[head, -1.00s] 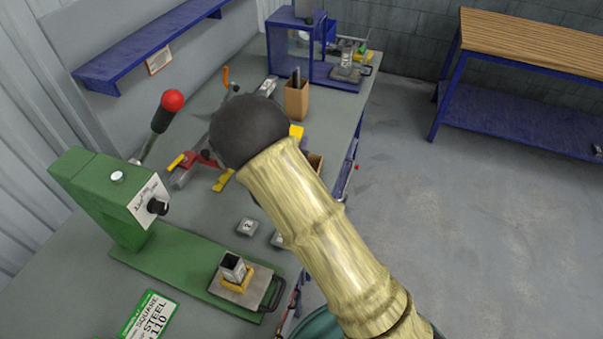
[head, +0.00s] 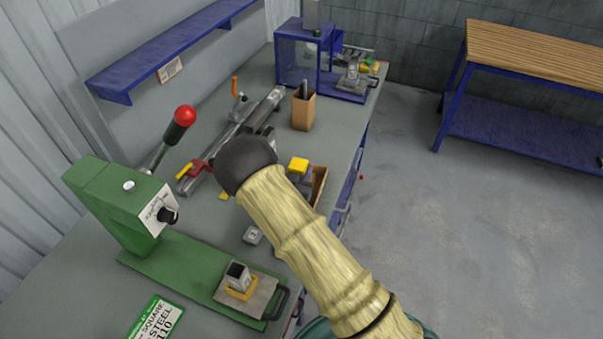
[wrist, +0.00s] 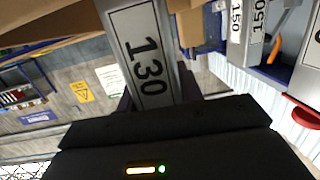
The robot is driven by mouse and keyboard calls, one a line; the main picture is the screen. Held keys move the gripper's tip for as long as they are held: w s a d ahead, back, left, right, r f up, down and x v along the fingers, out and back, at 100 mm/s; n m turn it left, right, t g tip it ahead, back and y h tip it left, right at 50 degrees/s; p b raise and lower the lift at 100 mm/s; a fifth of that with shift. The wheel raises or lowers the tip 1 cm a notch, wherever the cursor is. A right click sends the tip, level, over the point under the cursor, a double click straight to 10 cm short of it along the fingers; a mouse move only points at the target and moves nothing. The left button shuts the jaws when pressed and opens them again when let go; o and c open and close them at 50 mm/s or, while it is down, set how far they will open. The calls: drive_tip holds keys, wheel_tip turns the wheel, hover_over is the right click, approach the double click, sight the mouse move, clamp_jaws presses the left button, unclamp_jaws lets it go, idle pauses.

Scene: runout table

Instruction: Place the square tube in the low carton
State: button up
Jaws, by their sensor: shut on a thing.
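A grey square tube (wrist: 146,55) labelled 130 is between the dark jaws of my gripper (wrist: 150,100) in the wrist view. My gripper is shut on it. In the head view my arm hides the gripper and the held tube. A low brown carton (head: 319,186) shows partly behind my arm, near the table's right edge. Brown cardboard (wrist: 55,38) fills the upper left of the wrist view, close beside the tube; I cannot tell whether they touch.
A taller carton (head: 303,110) holding dark pieces stands farther back. A yellow block (head: 298,165) is near the low carton. A green lever press (head: 120,205) stands at left, with a short square piece (head: 238,274) on its plate. A blue-framed machine (head: 300,60) stands at the back.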

drive_tip(key=shift+f, duration=0.6)
drive_tip(key=o, duration=0.6)
drive_tip(key=shift+f, duration=0.15)
drive_tip(key=o, duration=0.5)
drive_tip(key=shift+c, duration=0.2)
drive_tip(key=shift+s+a, duration=0.1)
drive_tip(key=shift+a, duration=0.05)
drive_tip(key=shift+s+r, duration=0.1)
drive_tip(key=shift+r, duration=0.1)
drive_tip(key=b+v, duration=0.2)
drive_tip(key=v, duration=0.5)
drive_tip(key=shift+b, duration=0.3)
